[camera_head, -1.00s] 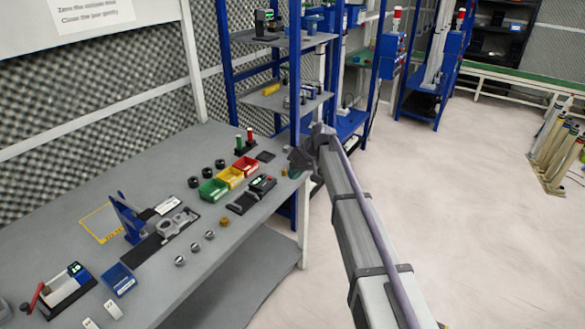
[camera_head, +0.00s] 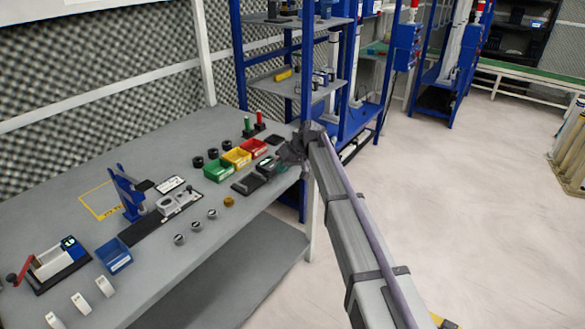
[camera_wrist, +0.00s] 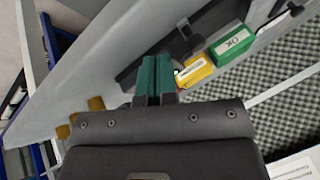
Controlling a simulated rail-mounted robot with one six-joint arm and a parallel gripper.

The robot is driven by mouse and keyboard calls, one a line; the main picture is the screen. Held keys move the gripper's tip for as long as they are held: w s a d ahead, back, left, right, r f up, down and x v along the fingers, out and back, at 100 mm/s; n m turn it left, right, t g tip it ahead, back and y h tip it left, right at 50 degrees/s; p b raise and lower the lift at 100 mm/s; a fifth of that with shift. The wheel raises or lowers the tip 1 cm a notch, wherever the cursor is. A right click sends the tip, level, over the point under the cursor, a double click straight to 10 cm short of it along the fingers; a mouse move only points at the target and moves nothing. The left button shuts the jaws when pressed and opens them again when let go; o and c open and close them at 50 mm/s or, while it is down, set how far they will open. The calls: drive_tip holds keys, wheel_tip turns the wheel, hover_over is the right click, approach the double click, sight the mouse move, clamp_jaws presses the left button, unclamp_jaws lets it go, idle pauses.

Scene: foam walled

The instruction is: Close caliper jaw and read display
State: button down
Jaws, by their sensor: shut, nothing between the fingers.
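A dark device with a small lit display (camera_head: 266,165) lies on the grey bench (camera_head: 225,222), in front of the colored bins. It may be the caliper, but it is too small to be sure, and I cannot read its display or make out its jaw. My gripper (camera_head: 282,166) is beside its right end, near the bench's right edge; I cannot tell whether they touch. In the wrist view my gripper's teal fingers (camera_wrist: 155,78) are shut and empty. A dark strip with a raised block (camera_wrist: 185,42) lies just beyond them on the bench.
Green (camera_head: 218,169), yellow (camera_head: 237,157) and red (camera_head: 253,147) bins stand behind the device. A blue-framed stand (camera_head: 130,195) is further left. A blue shelf rack (camera_head: 295,80) rises behind the bench's right end. The floor (camera_head: 450,220) at right is mostly clear.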

drive_tip(key=shift+s+a, duration=0.3)
drive_tip(key=shift+a, duration=0.2)
drive_tip(key=shift+s+a, duration=0.3)
drive_tip(key=shift+a, duration=0.2)
drive_tip(key=shift+s, duration=0.1)
drive_tip(key=s+a, duration=0.1)
drive_tip(key=s, duration=0.1)
drive_tip(key=s+a, duration=0.3)
drive_tip(key=s, duration=0.1)
drive_tip(key=shift+s+a, duration=0.15)
drive_tip(key=shift+a, duration=0.1)
